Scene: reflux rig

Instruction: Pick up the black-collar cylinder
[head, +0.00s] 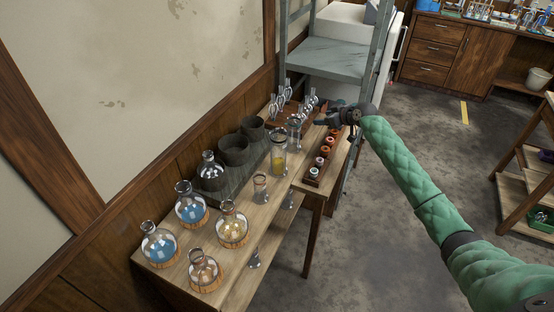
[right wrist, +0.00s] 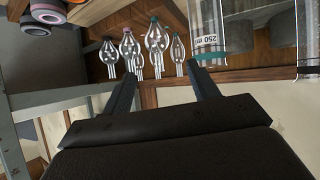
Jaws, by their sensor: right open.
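Two clear cylinders stand on the wooden bench in the head view. The nearer one (head: 278,160) holds yellow liquid and has a dark band near its top. The farther one (head: 294,130) looks empty; its collar colour is too small to tell. In the right wrist view a cylinder with a teal collar and 250 ml mark (right wrist: 208,30) is beyond the right fingertip, and part of another cylinder (right wrist: 308,40) shows at the right edge.
A wooden rack of glass bulb pieces (head: 284,108) stands behind the cylinders. A rack of small coloured-ring pieces (head: 319,172) lies at the right. Grey heating wells (head: 234,150) line the wall. Several flasks (head: 190,208) and a small beaker (head: 260,187) stand nearer. A metal shelf (head: 335,58) rises behind.

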